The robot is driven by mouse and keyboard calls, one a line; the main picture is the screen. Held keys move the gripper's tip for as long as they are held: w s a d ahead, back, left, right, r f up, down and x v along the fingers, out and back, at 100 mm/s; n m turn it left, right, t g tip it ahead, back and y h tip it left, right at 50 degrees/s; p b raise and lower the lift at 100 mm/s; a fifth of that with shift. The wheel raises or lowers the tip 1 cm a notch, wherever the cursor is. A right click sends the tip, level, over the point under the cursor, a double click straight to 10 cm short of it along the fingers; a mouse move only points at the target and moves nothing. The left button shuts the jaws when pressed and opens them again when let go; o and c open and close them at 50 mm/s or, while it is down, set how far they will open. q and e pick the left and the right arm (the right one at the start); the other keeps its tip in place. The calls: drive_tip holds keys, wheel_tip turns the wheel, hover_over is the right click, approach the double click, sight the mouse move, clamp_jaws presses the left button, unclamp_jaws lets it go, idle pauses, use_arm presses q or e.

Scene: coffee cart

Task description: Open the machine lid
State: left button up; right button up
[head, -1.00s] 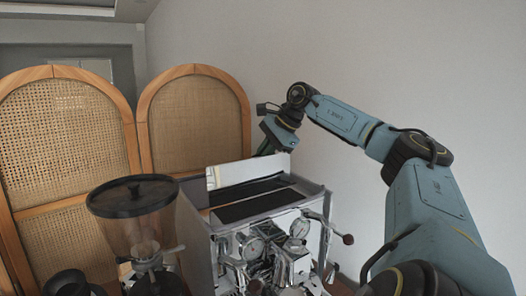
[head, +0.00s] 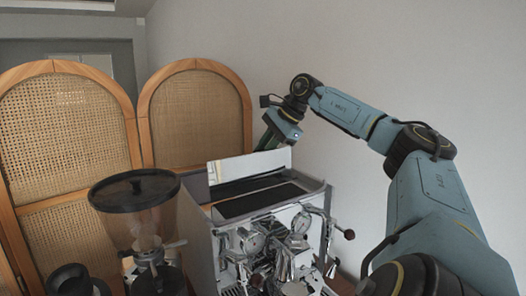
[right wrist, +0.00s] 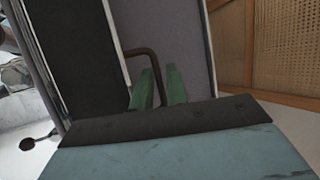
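The espresso machine (head: 290,240) stands in the lower middle of the head view. Its lid (head: 250,168) is a pale panel tilted up at the rear, with the dark top opening (head: 262,199) exposed in front of it. My right gripper (head: 268,143) is at the lid's upper right edge, reaching down behind it. In the right wrist view its two green fingers (right wrist: 160,88) are a little apart. A brown bent handle (right wrist: 146,56) runs down between them; whether they press on it cannot be told. My left gripper is not in view.
A coffee grinder with a clear hopper (head: 140,215) stands left of the machine. Rattan screens (head: 195,115) stand behind. A portafilter-like black item (head: 72,281) is at the lower left.

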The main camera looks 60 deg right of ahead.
drive_tip(key=v, duration=1.2)
drive_tip(key=shift+r, duration=0.25)
